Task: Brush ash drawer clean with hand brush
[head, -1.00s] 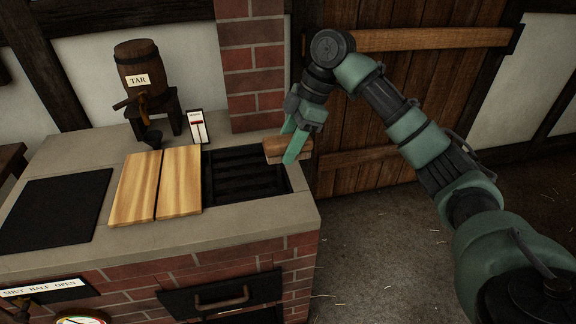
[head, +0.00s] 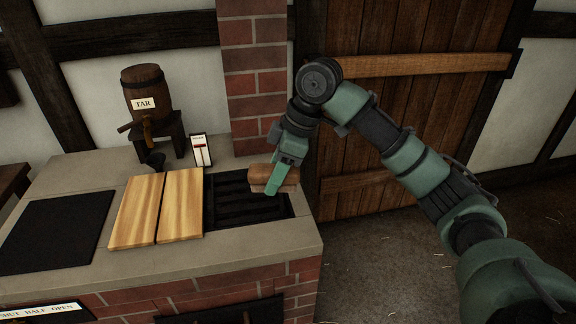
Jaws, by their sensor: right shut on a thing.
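My right gripper (head: 280,178) is shut on the hand brush (head: 262,172), a brown wooden block with a paler underside. It holds the brush at the right back edge of a dark ribbed opening (head: 240,205) in the stove top. I cannot tell whether the brush touches the opening's edge. Below, on the brick front, a dark front panel (head: 222,315) shows at the bottom edge of the view, mostly cut off. I cannot see inside the ash drawer, nor any ash. My left gripper is not in view.
Two pale wooden boards (head: 156,208) lie left of the opening, beside a black plate (head: 52,232). A tar barrel (head: 146,92) on a stand and a small white gauge (head: 201,150) stand behind. A brick chimney (head: 254,75) rises near the gripper. Floor right of the stove is clear.

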